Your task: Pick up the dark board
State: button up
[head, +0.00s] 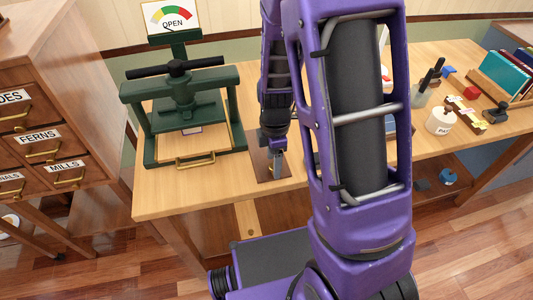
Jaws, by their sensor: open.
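The dark board (259,163) is a thin brown flat piece lying on the wooden table, just right of the green press. My purple arm covers part of its right side. My gripper (277,160) points down over the board and is open. It is small in this view, and I cannot tell whether the fingers touch the board. A small yellowish spot shows by the fingertips, too small to identify.
A green screw press (185,112) with a dial sign reading OPEN (171,17) stands left of the board. A labelled drawer cabinet (50,110) is at far left. A white pot (440,121), a pen cup (421,96) and a book rack (500,78) stand at right.

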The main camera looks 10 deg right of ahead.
jog(key=shift+f, duration=0.45)
grip_shut()
dwell(1.1)
